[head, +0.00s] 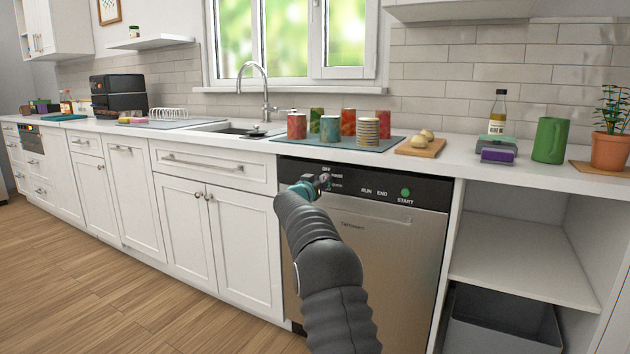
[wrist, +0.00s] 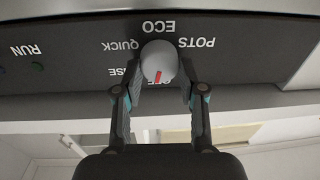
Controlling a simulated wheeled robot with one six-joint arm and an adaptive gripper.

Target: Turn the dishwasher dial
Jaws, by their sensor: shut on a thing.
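The dishwasher (head: 364,250) has a steel door and a black control panel (head: 430,190) under the counter. In the wrist view the panel appears upside down, and a round grey dial (wrist: 159,62) with a red mark sits among the labels ECO, QUICK and POTS. The red mark points toward the bottom of the picture, near a partly hidden label. My gripper (wrist: 159,80) has one finger on each side of the dial and is shut on it. In the head view my gripper (head: 322,183) is at the panel's left part and hides most of the dial.
A green START button (head: 405,191) is on the panel's right. Above, several mugs stand on a grey mat (head: 290,139) beside a wooden board (head: 420,147). An open shelf (head: 520,265) with a dark bin (head: 500,325) is right of the dishwasher. The floor at left is clear.

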